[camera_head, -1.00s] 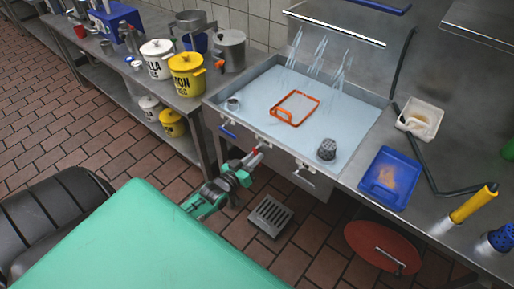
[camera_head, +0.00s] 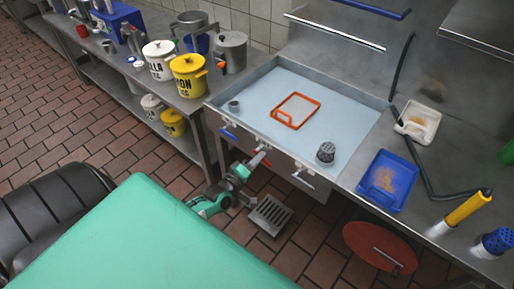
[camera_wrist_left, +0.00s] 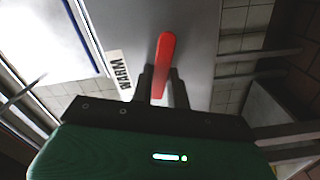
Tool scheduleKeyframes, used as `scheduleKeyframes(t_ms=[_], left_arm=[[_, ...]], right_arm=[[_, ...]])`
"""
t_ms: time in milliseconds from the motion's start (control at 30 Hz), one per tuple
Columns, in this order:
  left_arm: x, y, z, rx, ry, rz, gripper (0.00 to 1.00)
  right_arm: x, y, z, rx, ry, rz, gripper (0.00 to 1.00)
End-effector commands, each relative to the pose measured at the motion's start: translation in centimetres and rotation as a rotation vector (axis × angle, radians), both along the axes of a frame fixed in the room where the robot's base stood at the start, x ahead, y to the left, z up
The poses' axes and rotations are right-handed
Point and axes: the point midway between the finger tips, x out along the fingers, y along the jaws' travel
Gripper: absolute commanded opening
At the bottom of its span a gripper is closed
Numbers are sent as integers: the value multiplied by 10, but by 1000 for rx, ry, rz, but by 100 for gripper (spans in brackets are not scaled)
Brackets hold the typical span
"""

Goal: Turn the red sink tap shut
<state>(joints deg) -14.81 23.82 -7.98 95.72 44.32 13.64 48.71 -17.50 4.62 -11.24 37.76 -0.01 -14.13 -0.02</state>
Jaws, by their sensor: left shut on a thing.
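The red sink tap (camera_head: 267,162) is a small lever on the front panel of the sink (camera_head: 335,125), mostly hidden by my gripper in the head view. In the left wrist view the red lever (camera_wrist_left: 165,52) stands upright between two dark fingers, beside a white label (camera_wrist_left: 120,72) reading WARM. My left gripper (camera_head: 257,159) is shut on the red lever. No water streams show over the sink basin. My right gripper is not in view.
A blue tap lever (camera_head: 228,133) is left of the red one and a pale tap (camera_head: 304,171) right of it. An orange-rimmed tray (camera_head: 295,111) and a dark mesh cup (camera_head: 326,153) are in the sink. A floor grate (camera_head: 270,214) lies below.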

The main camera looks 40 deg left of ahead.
Motion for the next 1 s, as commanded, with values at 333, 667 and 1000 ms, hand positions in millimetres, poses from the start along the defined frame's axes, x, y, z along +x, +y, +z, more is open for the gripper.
scheduleKeyframes(t_ms=[333,667,1000], left_arm=[[0,-1,5,-236,19,0,0],[0,-1,7,-330,27,0,0],[0,-1,7,-342,28,0,0]], right_arm=[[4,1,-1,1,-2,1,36],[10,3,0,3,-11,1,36],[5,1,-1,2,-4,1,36]])
